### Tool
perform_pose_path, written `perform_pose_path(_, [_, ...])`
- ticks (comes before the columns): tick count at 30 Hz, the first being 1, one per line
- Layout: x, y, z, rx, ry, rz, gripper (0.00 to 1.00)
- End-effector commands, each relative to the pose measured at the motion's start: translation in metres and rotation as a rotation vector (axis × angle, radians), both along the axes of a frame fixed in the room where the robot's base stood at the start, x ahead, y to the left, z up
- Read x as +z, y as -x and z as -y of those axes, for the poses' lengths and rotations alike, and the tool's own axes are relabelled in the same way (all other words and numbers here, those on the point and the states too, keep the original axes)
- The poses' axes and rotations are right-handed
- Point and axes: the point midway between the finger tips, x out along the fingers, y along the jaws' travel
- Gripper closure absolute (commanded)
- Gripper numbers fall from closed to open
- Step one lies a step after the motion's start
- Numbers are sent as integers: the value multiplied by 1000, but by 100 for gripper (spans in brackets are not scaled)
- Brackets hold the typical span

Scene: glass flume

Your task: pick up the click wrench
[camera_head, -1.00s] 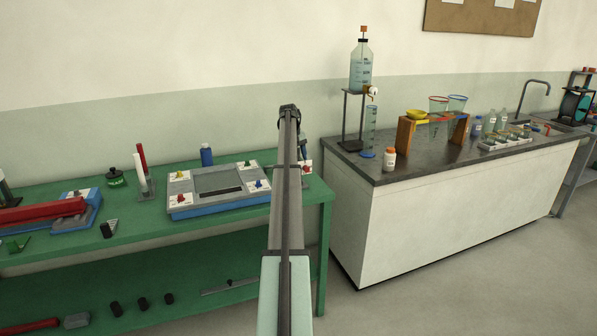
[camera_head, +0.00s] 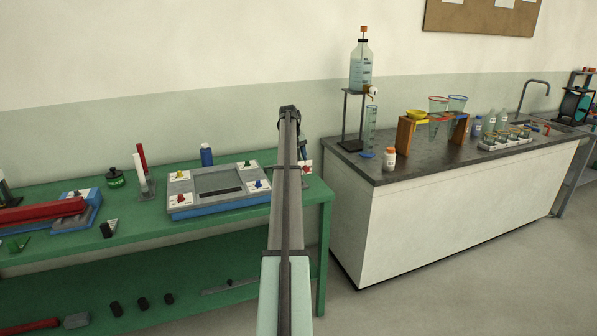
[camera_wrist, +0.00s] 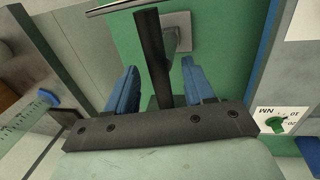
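In the wrist view a dark, rod-like handle (camera_wrist: 152,50) runs between my fingers. It looks like the click wrench, but its full shape does not show. My gripper (camera_wrist: 160,82) has two blue fingers, one on each side of the handle, with visible gaps. It is open above the green bench. In the head view my arm covers most of this spot, so the wrench cannot be made out there.
A grey stand base (camera_wrist: 203,32) is close beyond the handle. A blue-sided grey panel (camera_head: 218,183) with coloured knobs lies left of my arm on the green bench (camera_head: 140,228). A dark-topped counter (camera_head: 410,165) with glassware stands at the right.

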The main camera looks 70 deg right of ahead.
Motion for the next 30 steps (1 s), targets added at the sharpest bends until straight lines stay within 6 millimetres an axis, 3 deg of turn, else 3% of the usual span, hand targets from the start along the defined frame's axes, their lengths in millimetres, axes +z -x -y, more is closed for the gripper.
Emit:
perform_pose_path(2, [0,0,0,0,0,0,52])
perform_pose_path(17, [0,0,0,0,0,0,100])
perform_pose_path(30, [0,0,0,0,1,-1,100])
